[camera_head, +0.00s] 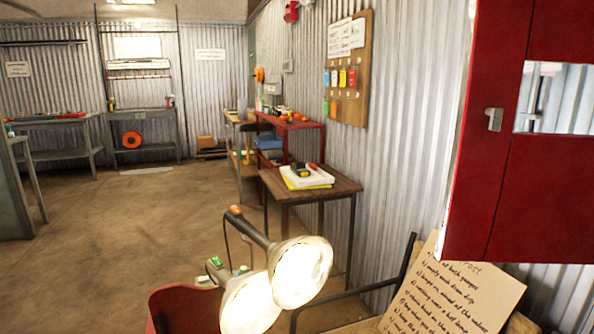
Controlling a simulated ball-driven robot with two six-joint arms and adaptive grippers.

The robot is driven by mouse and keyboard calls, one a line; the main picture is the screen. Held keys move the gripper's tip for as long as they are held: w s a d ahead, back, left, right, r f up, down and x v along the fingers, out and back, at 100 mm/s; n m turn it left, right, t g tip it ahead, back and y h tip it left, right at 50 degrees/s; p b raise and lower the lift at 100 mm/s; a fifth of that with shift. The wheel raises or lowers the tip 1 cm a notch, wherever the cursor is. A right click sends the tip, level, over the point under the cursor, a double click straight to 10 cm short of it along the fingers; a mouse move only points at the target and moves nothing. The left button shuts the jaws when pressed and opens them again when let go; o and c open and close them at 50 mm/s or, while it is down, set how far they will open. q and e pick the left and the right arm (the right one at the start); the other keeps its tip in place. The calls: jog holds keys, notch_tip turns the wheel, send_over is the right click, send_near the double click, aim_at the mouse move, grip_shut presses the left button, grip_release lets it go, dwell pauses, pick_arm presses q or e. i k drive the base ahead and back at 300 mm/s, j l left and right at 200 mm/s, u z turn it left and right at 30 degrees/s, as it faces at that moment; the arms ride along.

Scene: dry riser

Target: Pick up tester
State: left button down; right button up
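A small dark and yellow device (301,169), possibly the tester, lies on a stack of white and yellow papers (307,180). The stack rests on a small wooden table (338,188) against the corrugated wall, right of the middle. The device is too small in the picture to identify for certain. A small red item (312,166) lies beside it. Neither of my grippers is in view.
Two lit lamp heads (300,272) stand in the foreground. A red cabinet (487,190) fills the upper right, above a handwritten board (462,297). Behind the wooden table is a red workbench (290,124). Open concrete floor (130,240) lies to the left.

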aim_at(299, 169)
jog(key=i+j+u, duration=0.25)
jog(key=j, duration=0.15)
jog(key=j+u, duration=0.25)
jog(key=j, duration=0.2)
jog(key=i+j+u, duration=0.45)
jog(key=j, duration=0.2)
jog(key=i+j+u, duration=0.5)
jog(key=i, duration=0.25)
jog(key=i+j+u, duration=0.1)
jog(key=i+u, duration=0.15)
jog(key=i, duration=0.15)
jog(key=i+z, duration=0.3)
jog(key=i, duration=0.3)
jog(key=i+j+z, duration=0.1)
jog(key=i+z, duration=0.2)
jog(key=i, duration=0.3)
jog(key=i+l+z, duration=0.1)
jog(key=i+z, duration=0.25)
jog(key=i, duration=0.15)
jog(key=i+z, duration=0.3)
jog(key=i, duration=0.2)
jog(key=i+j+z, duration=0.15)
jog(key=i+z, duration=0.2)
jog(key=i+j+z, duration=0.35)
jog(key=i, duration=0.25)
jog(key=i+l+z, duration=0.2)
jog(key=z, duration=0.2)
jog(key=i+z, duration=1)
jog(key=z, duration=0.15)
